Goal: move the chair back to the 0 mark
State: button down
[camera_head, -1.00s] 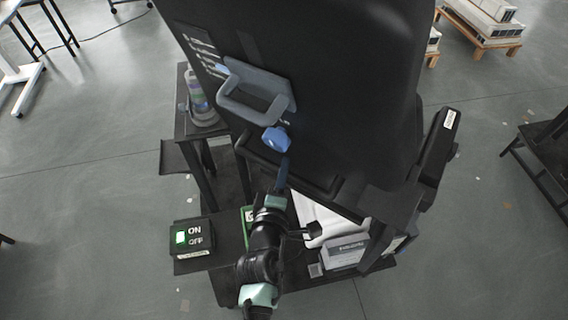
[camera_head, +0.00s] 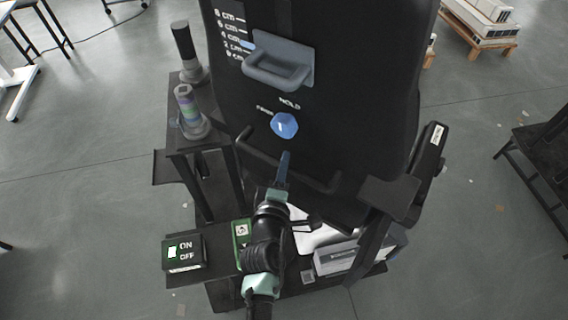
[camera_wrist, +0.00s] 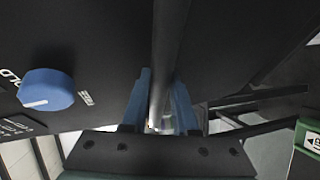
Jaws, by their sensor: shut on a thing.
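The black chair back (camera_head: 350,80) stands tilted in front of me. Its scale (camera_head: 232,40) runs from 0 cm at the bottom to 8 cm at the top, with a small blue pointer (camera_head: 247,45) near the 2 cm line. A grey handle (camera_head: 280,70) sits beside the scale. Below it is a blue knob (camera_head: 285,125) with a HOLD label; the knob also shows in the wrist view (camera_wrist: 46,89). My gripper (camera_head: 285,160) is shut on the black bar (camera_head: 322,187) low on the back. In the wrist view the blue fingers flank this bar (camera_wrist: 168,50).
A side shelf at left holds two bottles (camera_head: 187,110) (camera_head: 186,50). A grey box (camera_head: 355,258) lies on the base at lower right. A black armrest (camera_head: 428,165) stands at right.

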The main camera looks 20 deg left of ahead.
jog(key=shift+w+d+r, duration=0.15)
jog(key=shift+w+r, duration=0.15)
jog(key=shift+r, duration=0.25)
jog(key=c, duration=0.8)
grip_release()
jog(key=shift+f, duration=0.1)
jog(key=shift+c, duration=0.2)
jog(key=shift+o, duration=0.8)
jog(key=shift+w+f, duration=0.15)
jog(key=shift+f, duration=0.05)
jog(key=shift+s, duration=0.4)
jog(key=b+v, duration=0.1)
jog(key=v, duration=1.1)
jog(key=shift+b, duration=0.35)
jog(key=shift+s+d+f, duration=0.1)
